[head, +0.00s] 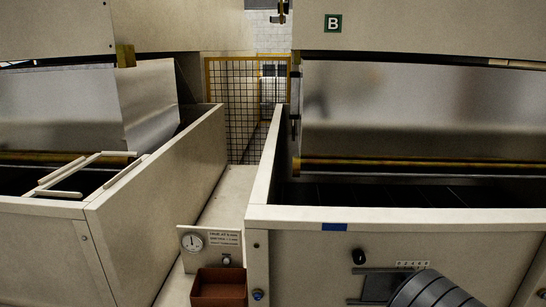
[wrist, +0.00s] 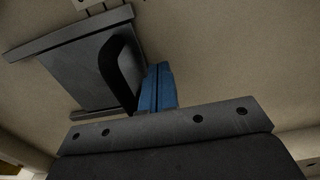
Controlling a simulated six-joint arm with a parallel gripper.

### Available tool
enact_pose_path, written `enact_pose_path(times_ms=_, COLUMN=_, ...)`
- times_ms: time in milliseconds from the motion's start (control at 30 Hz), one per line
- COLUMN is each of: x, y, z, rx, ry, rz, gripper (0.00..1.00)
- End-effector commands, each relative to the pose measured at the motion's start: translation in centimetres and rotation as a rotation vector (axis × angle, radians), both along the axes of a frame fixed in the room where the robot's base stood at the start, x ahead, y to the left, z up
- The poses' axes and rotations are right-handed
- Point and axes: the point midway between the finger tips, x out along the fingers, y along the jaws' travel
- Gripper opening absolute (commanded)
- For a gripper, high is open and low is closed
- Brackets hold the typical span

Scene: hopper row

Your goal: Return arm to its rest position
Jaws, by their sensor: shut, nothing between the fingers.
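In the wrist view my gripper (wrist: 158,86) shows two blue fingers pressed together with nothing between them. A dark curved handle (wrist: 120,73) on a grey sliding plate (wrist: 78,68) is just left of the fingers. I cannot tell whether the handle touches them. The gripper itself does not show in the head view; a ribbed grey part of my arm is at the bottom right there, in front of the hopper marked B (head: 400,216).
The hopper front has a black knob (head: 358,257) and a grey plate (head: 378,284) under a scale strip (head: 411,264). A gauge panel (head: 209,243) and brown box (head: 218,287) stand in the gap between the bins.

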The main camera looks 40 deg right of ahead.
Motion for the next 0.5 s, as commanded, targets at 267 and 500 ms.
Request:
enact_pose_path(times_ms=267, x=0.74, y=1.02, z=0.02, rx=0.001, ry=-0.001, rz=0.0, gripper=0.0)
enact_pose_path(times_ms=500, x=0.68, y=0.98, z=0.01, rx=0.001, ry=-0.001, rz=0.0, gripper=0.0)
